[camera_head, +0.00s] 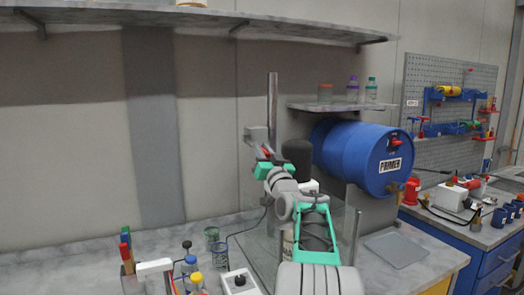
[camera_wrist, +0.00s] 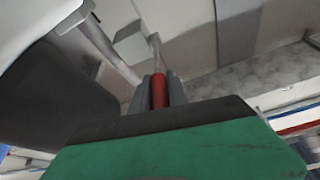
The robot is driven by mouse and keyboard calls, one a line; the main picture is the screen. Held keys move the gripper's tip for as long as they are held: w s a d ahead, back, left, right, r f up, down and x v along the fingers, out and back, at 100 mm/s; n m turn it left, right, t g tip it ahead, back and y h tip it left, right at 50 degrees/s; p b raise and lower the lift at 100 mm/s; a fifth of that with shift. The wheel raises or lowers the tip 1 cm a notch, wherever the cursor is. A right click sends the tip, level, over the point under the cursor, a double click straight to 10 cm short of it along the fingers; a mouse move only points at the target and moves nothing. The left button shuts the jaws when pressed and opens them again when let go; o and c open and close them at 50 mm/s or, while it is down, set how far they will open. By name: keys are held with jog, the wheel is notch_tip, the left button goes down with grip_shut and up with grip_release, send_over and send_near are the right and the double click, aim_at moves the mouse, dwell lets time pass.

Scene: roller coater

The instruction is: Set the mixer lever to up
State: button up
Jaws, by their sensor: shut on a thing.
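The mixer's upright grey post (camera_head: 272,95) rises behind the table, with a grey block (camera_head: 256,134) on it. The lever's red grip (camera_head: 266,153) shows just below that block, partly hidden by my gripper. My gripper (camera_head: 265,157) is at the red grip, left of the mixer's dark cylinder (camera_head: 297,155). In the wrist view, the red grip (camera_wrist: 158,92) lies between the two grey fingers of my gripper (camera_wrist: 159,88), which are shut on it. A pale metal rod (camera_wrist: 154,50) runs on beyond the grip. I cannot tell the lever's exact angle.
Clear panels and a metal post (camera_head: 356,235) stand near my arm. Bottles and a white switch box (camera_head: 240,283) stand on the grey table at front left.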

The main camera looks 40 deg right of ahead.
grip_shut()
dwell(0.8)
